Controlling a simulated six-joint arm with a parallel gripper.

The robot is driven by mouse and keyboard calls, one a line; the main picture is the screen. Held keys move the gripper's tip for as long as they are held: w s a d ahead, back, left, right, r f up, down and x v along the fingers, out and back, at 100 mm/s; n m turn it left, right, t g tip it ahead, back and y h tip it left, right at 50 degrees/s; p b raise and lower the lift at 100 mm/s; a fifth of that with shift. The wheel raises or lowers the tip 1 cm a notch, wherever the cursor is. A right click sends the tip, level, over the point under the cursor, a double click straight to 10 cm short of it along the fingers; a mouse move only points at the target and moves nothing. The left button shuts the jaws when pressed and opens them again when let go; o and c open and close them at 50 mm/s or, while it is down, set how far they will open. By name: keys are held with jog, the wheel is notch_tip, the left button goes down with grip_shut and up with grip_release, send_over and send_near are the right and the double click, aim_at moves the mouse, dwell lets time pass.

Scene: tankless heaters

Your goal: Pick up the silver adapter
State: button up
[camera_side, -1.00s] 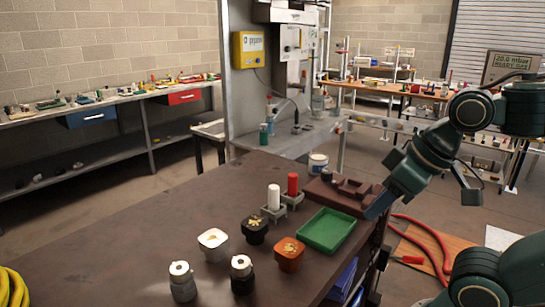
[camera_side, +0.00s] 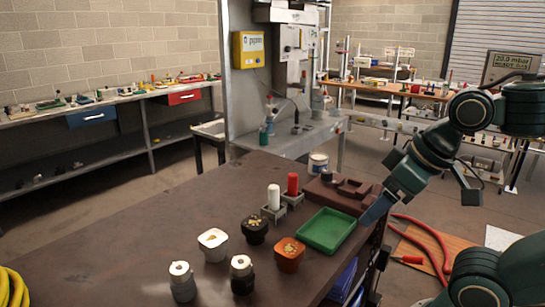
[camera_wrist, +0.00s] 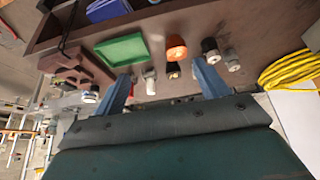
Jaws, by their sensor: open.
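The silver adapter (camera_side: 182,283), a grey cylinder with a white top, stands upright at the near edge of the brown table in the side view. It also shows in the wrist view (camera_wrist: 232,61), to the right of the fingers. A similar black adapter (camera_side: 241,275) with a white top stands to its right. My gripper (camera_wrist: 163,86) is open and empty, its two blue fingers apart. In the side view its blue end (camera_side: 376,210) is beside the green tray's right edge, well away from the silver adapter.
A green tray (camera_side: 325,230) lies near the right table edge. An orange knob (camera_side: 289,254), a white fitting (camera_side: 213,244) and a black fitting (camera_side: 254,230) stand nearby. White (camera_side: 273,197) and red (camera_side: 292,184) cylinders stand behind.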

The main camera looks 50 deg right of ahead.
dwell(0.3)
jog(key=w+a+r+n+g+y, duration=0.1)
jog(key=w+a+r+n, duration=0.15)
jog(key=w+n, duration=0.45)
jog(key=w+a+r+n+g+y, duration=0.1)
jog(key=w+a+n+g+y, duration=0.15)
jog(key=w, duration=0.85)
jog(key=w+a+f+n+g, duration=0.1)
jog(key=w+f+n, duration=0.3)
jog(key=w, duration=0.3)
jog(key=w+a+f+n+g+y, duration=0.1)
jog(key=w+f+n, duration=0.3)
jog(key=w, duration=0.3)
jog(key=shift+x, duration=0.85)
jog(key=shift+w+n, duration=0.1)
jog(key=shift+n, duration=0.15)
